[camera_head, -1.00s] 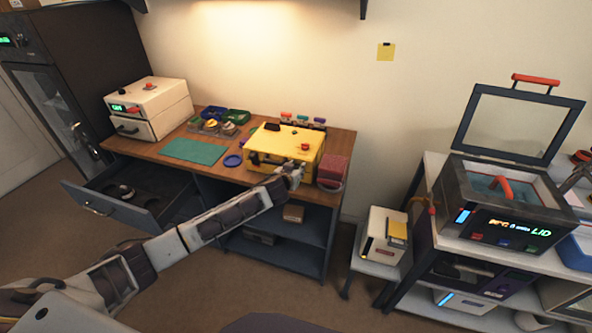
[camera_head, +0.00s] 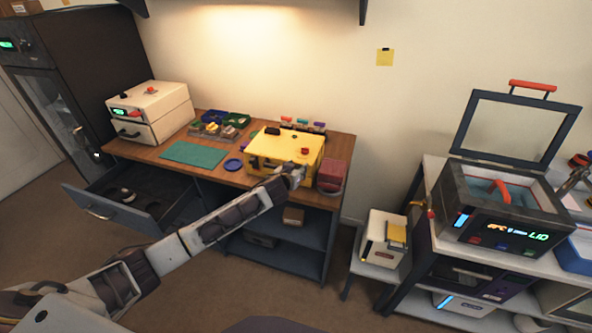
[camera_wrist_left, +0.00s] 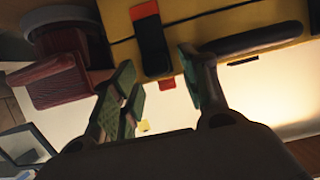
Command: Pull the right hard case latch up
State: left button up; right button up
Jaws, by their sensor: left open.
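The yellow hard case (camera_head: 283,148) stands on the wooden bench in the head view. In the left wrist view its yellow front (camera_wrist_left: 210,22) fills the top. The right latch (camera_wrist_left: 153,45), black with an orange-red end, shows on that front. A dark handle (camera_wrist_left: 268,40) is to the latch's right there. My left gripper (camera_head: 292,172) is at the front right of the case. In the wrist view the left gripper (camera_wrist_left: 163,85) is open, one finger on each side of the latch's column. Contact with the latch cannot be told. My right gripper is not in view.
A dark red box (camera_head: 332,172) stands close to the right of the case; it also shows in the wrist view (camera_wrist_left: 58,82). A green mat (camera_head: 195,153) and blue round dish (camera_head: 234,164) lie left of the case. A drawer (camera_head: 120,205) hangs open below the bench.

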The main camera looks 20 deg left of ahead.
pick_arm(q)
jog(key=shift+s, duration=0.1)
jog(key=v, duration=1.1)
jog(key=shift+s+r, duration=0.25)
jog(key=shift+s, duration=0.1)
dwell(0.4)
dwell(0.4)
